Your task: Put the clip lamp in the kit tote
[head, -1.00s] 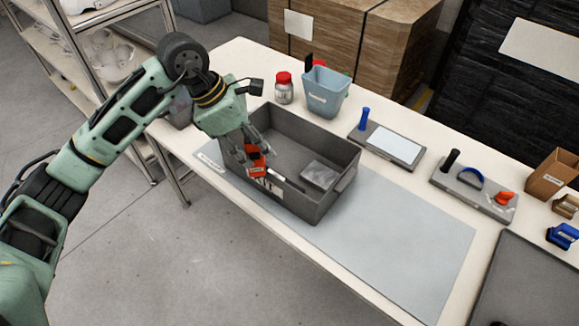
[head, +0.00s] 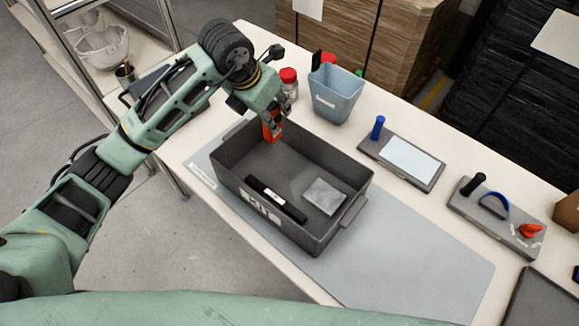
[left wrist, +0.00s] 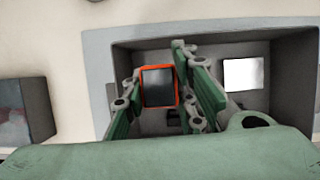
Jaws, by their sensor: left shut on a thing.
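The kit tote (head: 236,182) is a dark grey open box with a KIT label on its front wall; its rim also shows in the left wrist view (left wrist: 200,30). My left gripper (head: 270,116) is shut on an orange-red block with a dark face, which looks like the clip lamp (head: 271,129). It holds the lamp over the tote's back left part, by the rear wall. In the left wrist view the lamp (left wrist: 158,86) sits between the green fingers. I cannot tell whether it touches the tote. My right gripper is not in view.
A black bar (head: 275,199) and a clear packet (head: 325,195) lie inside the tote. A red-capped jar (head: 289,86) and a blue bin (head: 336,94) stand behind it. A grey mat (head: 400,262) lies clear to the right.

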